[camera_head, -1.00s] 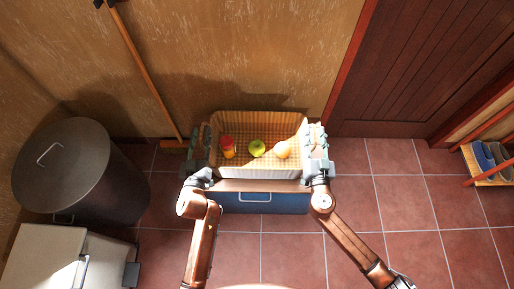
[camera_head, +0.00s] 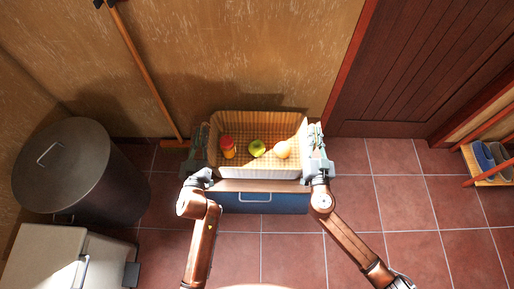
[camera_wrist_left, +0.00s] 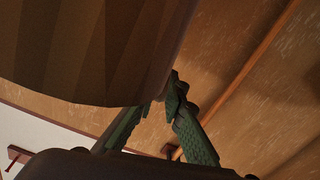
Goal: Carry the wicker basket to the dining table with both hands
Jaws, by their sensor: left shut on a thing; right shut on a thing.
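The wicker basket (camera_head: 258,172) is light tan with a checked inside. It holds a red-topped jar (camera_head: 227,147), a green apple (camera_head: 257,147) and a pale orange round fruit (camera_head: 281,150). My left gripper (camera_head: 200,150) is shut at the basket's left end, and my right gripper (camera_head: 316,150) is shut at its right end. The handles are hidden by the grippers. In the left wrist view the basket's side (camera_wrist_left: 95,50) fills the upper left, beside the green fingers of my left gripper (camera_wrist_left: 172,95). The dining table is not in view.
A blue drawer cabinet (camera_head: 262,203) shows under the basket. A dark lidded bin (camera_head: 70,165) and a white box-like bin (camera_head: 50,265) stand at left. A broom (camera_head: 147,75) leans on the wall. A shoe rack (camera_head: 490,165) is at right. Tiled floor at right is clear.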

